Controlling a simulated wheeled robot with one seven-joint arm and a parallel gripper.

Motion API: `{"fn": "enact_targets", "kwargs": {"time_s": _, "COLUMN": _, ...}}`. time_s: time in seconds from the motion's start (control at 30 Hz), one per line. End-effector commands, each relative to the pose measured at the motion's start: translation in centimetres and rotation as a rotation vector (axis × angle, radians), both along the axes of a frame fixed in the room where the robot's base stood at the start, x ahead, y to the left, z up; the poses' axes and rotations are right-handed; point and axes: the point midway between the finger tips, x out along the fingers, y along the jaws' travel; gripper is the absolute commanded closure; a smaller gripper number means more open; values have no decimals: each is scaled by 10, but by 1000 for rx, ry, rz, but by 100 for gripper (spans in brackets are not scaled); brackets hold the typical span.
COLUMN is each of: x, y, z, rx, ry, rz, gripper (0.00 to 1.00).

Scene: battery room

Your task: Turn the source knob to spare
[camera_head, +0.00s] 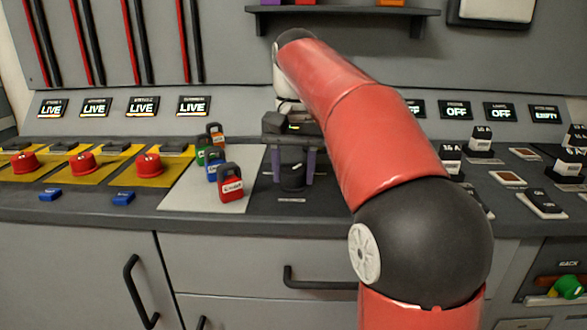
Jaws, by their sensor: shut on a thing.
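A black knob (293,176), which I take to be the source knob, stands on the dark counter in the middle of the view. My gripper (294,172) points down over it, with one purple-grey finger on each side of the knob. The gripper is shut on the knob. A small label plate (291,200) lies on the counter just in front of it, too small to read. The knob's pointer direction and any position marks around it are hard to tell. My red and black arm hides the counter to the right of the knob.
Several padlocks, with a red one (231,183) in front, stand on a pale plate (178,197) close left of my gripper. Red buttons (149,162) sit further left. Breaker blocks (481,140) stand at right. Displays above read LIVE (193,106) at left, OFF (456,111) at right.

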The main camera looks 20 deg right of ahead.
Motion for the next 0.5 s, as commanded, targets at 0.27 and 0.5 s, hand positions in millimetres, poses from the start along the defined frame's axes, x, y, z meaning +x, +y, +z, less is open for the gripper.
{"fn": "enact_targets", "kwargs": {"time_s": 0.27, "x": 1, "y": 0, "z": 2, "rx": 1, "ry": -8, "rz": -126, "gripper": 77}}
{"fn": "enact_targets", "kwargs": {"time_s": 0.5, "x": 1, "y": 0, "z": 2, "rx": 1, "ry": -8, "rz": -166, "gripper": 77}}
